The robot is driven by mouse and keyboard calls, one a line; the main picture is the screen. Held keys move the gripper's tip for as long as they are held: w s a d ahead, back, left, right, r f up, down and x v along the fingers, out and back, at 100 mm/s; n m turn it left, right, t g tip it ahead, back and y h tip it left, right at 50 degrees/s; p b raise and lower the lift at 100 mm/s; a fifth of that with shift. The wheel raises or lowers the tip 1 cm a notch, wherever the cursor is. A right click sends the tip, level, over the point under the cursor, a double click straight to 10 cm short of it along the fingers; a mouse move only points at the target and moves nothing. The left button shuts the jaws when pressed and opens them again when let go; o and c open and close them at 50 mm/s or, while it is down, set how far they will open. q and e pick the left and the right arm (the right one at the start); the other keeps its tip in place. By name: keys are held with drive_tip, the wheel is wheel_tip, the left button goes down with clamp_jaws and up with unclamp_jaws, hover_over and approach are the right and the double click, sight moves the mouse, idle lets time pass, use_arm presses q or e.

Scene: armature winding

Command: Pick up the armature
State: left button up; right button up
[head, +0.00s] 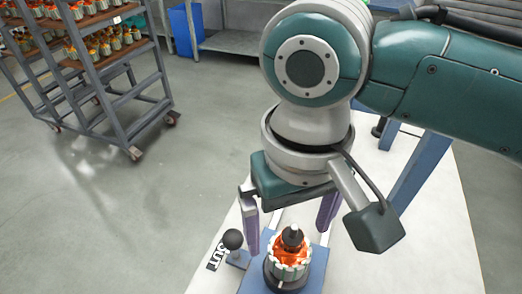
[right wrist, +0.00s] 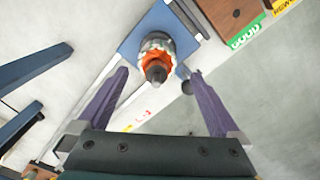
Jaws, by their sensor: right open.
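The armature (head: 290,258) stands upright on a blue plate (head: 318,265) at the bottom of the head view. In the right wrist view the armature appears between and beyond the fingertips, with no contact visible. My left gripper is not in view.
A black ball knob (head: 232,239) stands beside the blue plate. A wheeled rack (head: 110,60) with several armatures is at the upper left. A wooden block (right wrist: 228,14) lies by a green GOOD label (right wrist: 247,32). The white table (head: 440,240) is clear at the right.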

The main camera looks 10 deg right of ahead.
drive_tip(key=f, duration=0.4)
drive_tip(key=shift+d+f+b, duration=0.25)
drive_tip(key=shift+f+b, duration=0.1)
drive_tip(key=shift+c, duration=0.2)
clamp_jaws()
idle(0.4)
